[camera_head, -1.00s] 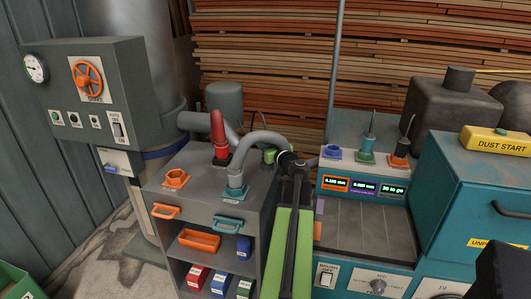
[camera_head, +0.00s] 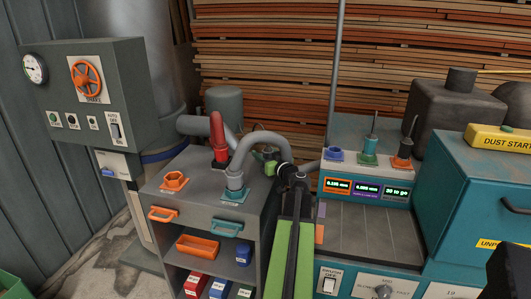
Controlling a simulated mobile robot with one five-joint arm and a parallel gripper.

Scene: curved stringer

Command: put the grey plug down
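The grey plug (camera_head: 235,181) is at the left end of a thick grey curved hose. It stands upright at a teal socket (camera_head: 235,196) on top of the grey cabinet; I cannot tell how far it sits in. The hose arches up and right to the dark end of my arm. My gripper (camera_head: 284,168) is at the right end of this arch, beside the cabinet's right edge. Its fingers are not clear, so I cannot tell whether they are open or what they touch.
An orange socket (camera_head: 175,180) is left of the plug, with a red upright piece (camera_head: 217,138) behind. The cabinet (camera_head: 205,211) has open shelves with bins. A teal machine (camera_head: 365,165) with displays stands to the right. A control box (camera_head: 88,90) is at the left.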

